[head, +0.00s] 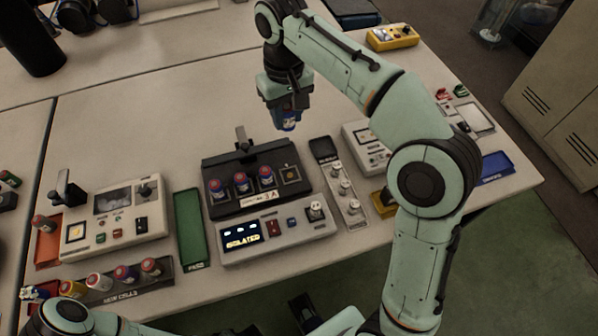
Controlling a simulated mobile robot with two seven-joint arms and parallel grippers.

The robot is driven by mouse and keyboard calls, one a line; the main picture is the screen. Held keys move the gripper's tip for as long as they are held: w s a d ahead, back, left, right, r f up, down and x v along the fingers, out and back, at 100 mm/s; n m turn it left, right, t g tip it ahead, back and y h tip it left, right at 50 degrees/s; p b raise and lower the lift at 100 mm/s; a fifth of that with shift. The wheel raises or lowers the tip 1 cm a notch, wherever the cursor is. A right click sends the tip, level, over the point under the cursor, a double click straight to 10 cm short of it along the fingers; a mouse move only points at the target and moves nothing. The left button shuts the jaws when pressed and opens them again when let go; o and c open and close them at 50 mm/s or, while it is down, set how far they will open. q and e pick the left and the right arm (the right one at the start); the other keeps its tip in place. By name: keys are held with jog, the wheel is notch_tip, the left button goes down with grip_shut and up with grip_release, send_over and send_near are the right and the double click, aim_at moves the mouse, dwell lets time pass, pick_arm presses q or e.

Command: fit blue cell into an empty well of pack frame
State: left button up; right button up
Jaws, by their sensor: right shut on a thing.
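My right gripper (287,112) is shut on a blue cell (288,124), which hangs roughly upright above the table. The black pack frame (222,166) stands below and to the left of it, clearly apart. The rightmost well (290,175) looks empty. The upper part of the held cell is hidden by the gripper. Part of my left arm shows at the lower left edge, but its gripper is not visible.
A console (277,239) reading "ISOLATED" sits before the frame. A green tray (190,228) and tester (113,218) are left. A rack of several cells (165,276) lies front left. A post unit (347,196) and blue tray (496,165) are right. The table behind the frame is clear.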

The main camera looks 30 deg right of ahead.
jog(key=b, duration=0.4)
send_over(290, 175)
notch_tip(290, 175, down, 15)
jog(key=shift+r, duration=0.1)
jog(key=shift+f+b, duration=0.4)
jog(key=shift+f, duration=2.2)
jog(key=shift+f, duration=0.25)
jog(key=o, duration=1.1)
notch_tip(290, 175, up, 13)
jog(key=p, duration=0.2)
jog(key=shift+f+p, duration=0.2)
jog(key=shift+p, duration=0.1)
